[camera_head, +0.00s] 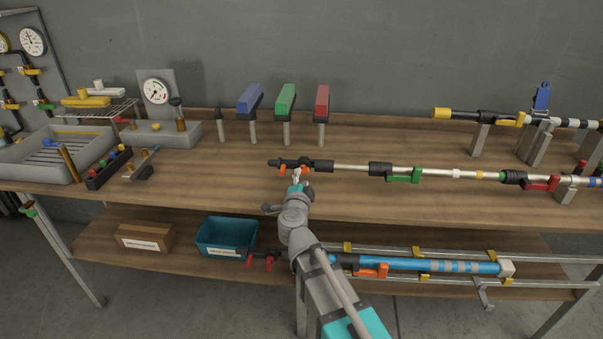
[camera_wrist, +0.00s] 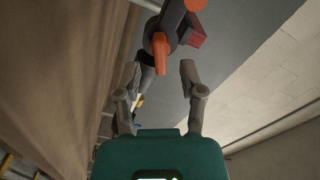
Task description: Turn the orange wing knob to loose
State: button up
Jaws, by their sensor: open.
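The orange wing knob (camera_head: 282,169) sits at the left end of a long pole that lies across brackets over the bench top. In the head view its orange wings show on both sides of my gripper (camera_head: 297,176), which hides its middle. In the wrist view one orange wing (camera_wrist: 161,54) hangs down between and just beyond my fingertips. The other wing shows at the top edge, on a dark hub. My gripper (camera_wrist: 161,68) is open, with nothing between the fingers that I can see gripped. I cannot tell whether a finger touches the knob.
The pole (camera_head: 345,168) runs right, with a green lever (camera_head: 403,176) and a red lever (camera_head: 540,184). Blue, green and red handles stand behind. A blue pole (camera_head: 430,264) and a teal bin (camera_head: 227,236) are on the lower shelf. A grey tray (camera_head: 45,167) is at left.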

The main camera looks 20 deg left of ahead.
aim_at(302, 174)
jog(key=shift+x, duration=1.8)
grip_shut()
